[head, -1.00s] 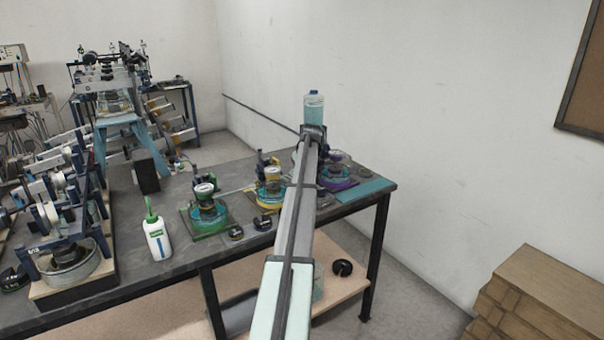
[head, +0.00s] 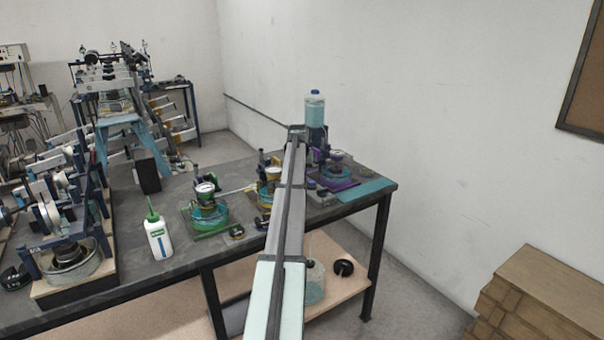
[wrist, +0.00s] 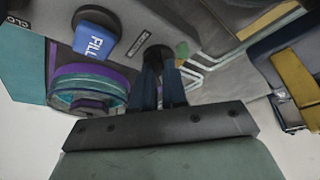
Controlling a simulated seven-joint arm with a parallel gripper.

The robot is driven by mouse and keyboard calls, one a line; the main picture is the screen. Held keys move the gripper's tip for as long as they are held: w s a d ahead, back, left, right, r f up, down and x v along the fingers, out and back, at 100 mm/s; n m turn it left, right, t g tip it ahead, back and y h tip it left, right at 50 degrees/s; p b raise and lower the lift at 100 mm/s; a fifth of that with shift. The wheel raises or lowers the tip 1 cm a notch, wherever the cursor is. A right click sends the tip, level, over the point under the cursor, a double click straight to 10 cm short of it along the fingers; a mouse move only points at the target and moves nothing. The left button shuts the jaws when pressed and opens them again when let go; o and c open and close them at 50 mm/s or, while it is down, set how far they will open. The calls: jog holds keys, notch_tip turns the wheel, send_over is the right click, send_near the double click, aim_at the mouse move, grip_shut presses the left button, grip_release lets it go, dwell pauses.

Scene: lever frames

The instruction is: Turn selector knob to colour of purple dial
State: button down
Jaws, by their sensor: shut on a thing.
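In the wrist view the two dark blue fingers of my gripper (wrist: 159,86) are shut on a dark round knob (wrist: 157,55), which looks like the selector knob. The fingers hide part of it, so its pointing direction cannot be told. In the head view the purple unit (head: 338,182) stands at the right end of the table; my arm hides the gripper and knob there.
The yellow unit (head: 268,190) is partly behind my arm; the green unit (head: 208,214) and a white bottle (head: 157,236) stand further left.

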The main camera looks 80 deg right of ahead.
dwell(0.4)
jog(key=c, duration=1.2)
grip_release()
jog(key=shift+o, duration=0.2)
jog(key=shift+r, duration=0.1)
jog(key=v, duration=1.3)
jog(key=shift+r, duration=0.25)
jog(key=shift+a, duration=0.1)
